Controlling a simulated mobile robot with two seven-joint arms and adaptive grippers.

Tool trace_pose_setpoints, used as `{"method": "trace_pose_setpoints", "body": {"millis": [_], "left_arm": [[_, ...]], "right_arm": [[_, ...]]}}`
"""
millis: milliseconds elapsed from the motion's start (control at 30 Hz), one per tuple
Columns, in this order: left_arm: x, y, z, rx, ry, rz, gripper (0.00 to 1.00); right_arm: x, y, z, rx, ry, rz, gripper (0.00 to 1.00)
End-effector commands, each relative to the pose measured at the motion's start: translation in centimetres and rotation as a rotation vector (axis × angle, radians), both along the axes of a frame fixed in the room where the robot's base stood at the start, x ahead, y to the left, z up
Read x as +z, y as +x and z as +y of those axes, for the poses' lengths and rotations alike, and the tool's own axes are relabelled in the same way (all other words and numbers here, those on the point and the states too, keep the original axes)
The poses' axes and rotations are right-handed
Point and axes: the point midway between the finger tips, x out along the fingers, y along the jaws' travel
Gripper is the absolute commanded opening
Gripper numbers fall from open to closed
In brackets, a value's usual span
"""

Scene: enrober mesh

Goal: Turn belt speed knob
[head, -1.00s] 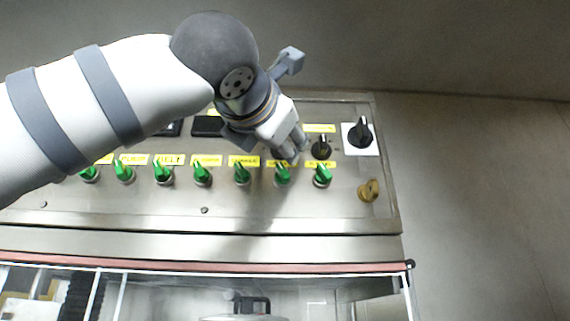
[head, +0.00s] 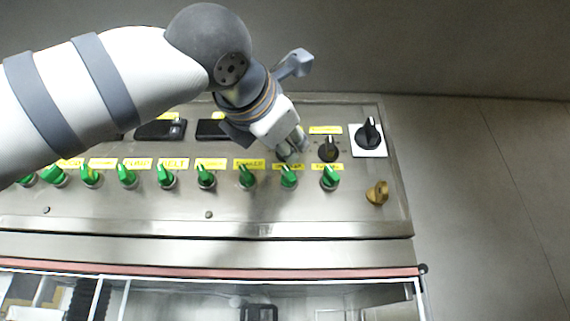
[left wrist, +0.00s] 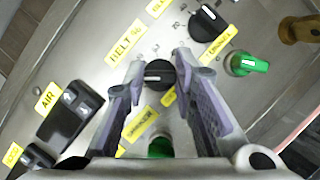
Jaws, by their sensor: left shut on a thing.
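The belt speed knob (left wrist: 158,74) is a round black knob with a white pointer line, beside a yellow label reading BELT % (left wrist: 126,43) in the left wrist view. My left gripper (left wrist: 159,68) has its two fingers on either side of the knob and is shut on it. In the wrist view the pointer line lies nearly level across the picture. In the head view my left gripper (head: 291,150) reaches down onto the steel panel (head: 330,215), and its fingers hide the knob. My right gripper is in neither view.
A row of green switches (head: 247,177) runs just in front of the gripper. Another black knob (head: 328,150), a large black rotary switch (head: 369,133) and a brass knob (head: 377,193) stand to the right. Black rockers (left wrist: 70,112) sit near the left finger.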

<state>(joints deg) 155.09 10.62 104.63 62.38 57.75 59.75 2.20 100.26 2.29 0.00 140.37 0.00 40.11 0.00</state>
Motion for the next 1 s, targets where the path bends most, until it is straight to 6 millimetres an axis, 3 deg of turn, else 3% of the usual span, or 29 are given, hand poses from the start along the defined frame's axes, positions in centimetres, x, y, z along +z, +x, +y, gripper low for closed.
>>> {"method": "trace_pose_setpoints", "body": {"millis": [333, 367, 433, 867, 1000], "left_arm": [[0.07, 0.11, 0.19, 0.003, 0.037, -0.002, 0.00], [0.08, 0.11, 0.20, 0.003, 0.037, -0.002, 0.32], [0.06, 0.11, 0.19, 0.003, 0.037, -0.002, 0.45], [-0.05, 0.12, 0.08, 0.002, 0.035, 0.001, 0.45], [-0.24, 0.21, -0.10, 0.000, -0.041, 0.004, 0.45]], "right_arm": [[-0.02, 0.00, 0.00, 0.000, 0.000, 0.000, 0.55], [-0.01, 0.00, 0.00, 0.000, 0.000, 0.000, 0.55], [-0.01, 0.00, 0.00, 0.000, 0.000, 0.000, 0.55], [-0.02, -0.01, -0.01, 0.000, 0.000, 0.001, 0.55], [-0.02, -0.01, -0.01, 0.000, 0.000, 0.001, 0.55]]}}
